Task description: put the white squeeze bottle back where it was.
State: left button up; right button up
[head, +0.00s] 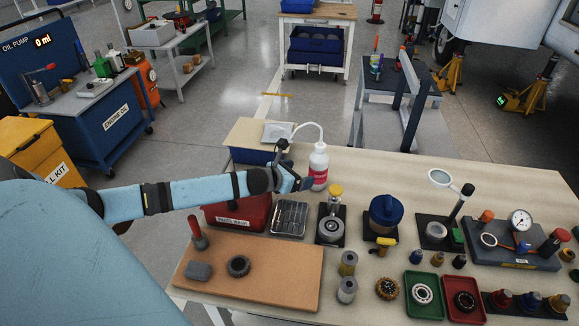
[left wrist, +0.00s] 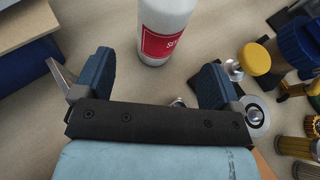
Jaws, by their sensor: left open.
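The white squeeze bottle (head: 319,168) has a red label and a thin curved spout bending left. It stands upright on the beige worktable (head: 400,170) near its far edge. My left gripper (head: 298,182) is just left of the bottle in the head view. In the left wrist view the bottle (left wrist: 166,25) shows ahead, roughly in line with the gap between the blue fingers of the gripper (left wrist: 152,78). The fingers are open and nothing is between them. The bottle's top is cut off there. My right gripper is not in view.
A red box (head: 238,212) and a metal tray (head: 290,217) lie below my left forearm. Bare tabletop lies right of the bottle.

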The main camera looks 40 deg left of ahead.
pick_arm(q)
jog(key=shift+v, duration=2)
